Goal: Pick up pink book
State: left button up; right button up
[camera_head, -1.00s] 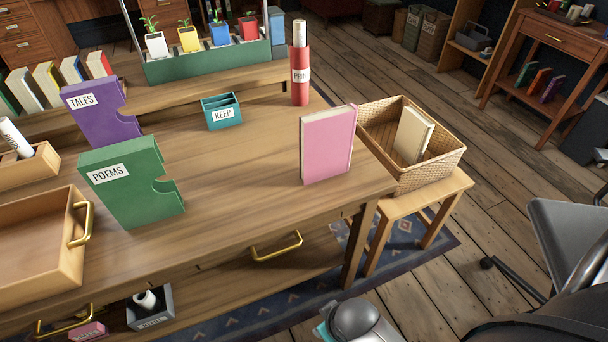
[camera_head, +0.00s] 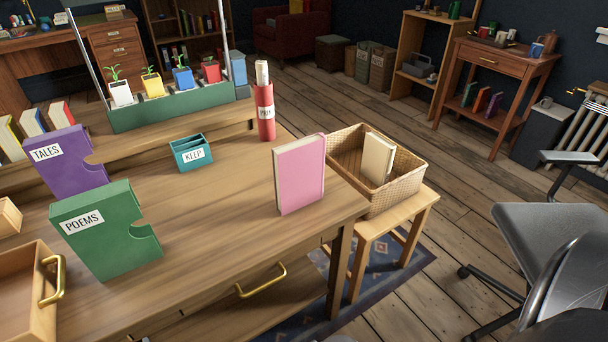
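The pink book (camera_head: 299,174) stands upright on the wooden table (camera_head: 215,215), near its right end. Its pink cover faces me and its pale page edges show at the side. Nothing touches it that I can see. Neither of my grippers is in the head view.
A wicker basket (camera_head: 398,190) holding a cream book (camera_head: 377,158) sits on a stool (camera_head: 421,199) right of the table. A teal KEEP box (camera_head: 191,153), a red tube (camera_head: 264,112), a green POEMS holder (camera_head: 105,230) and a purple TALES holder (camera_head: 68,162) stand on the table. A grey chair (camera_head: 540,235) is at right.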

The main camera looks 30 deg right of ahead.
aim_at(298, 165)
jog(key=i+l+u, duration=0.25)
jog(key=l, duration=1)
jog(key=l+u, duration=0.3)
jog(key=l, duration=0.95)
jog(key=j, duration=0.35)
jog(key=i+j, duration=0.15)
jog(key=j, duration=0.2)
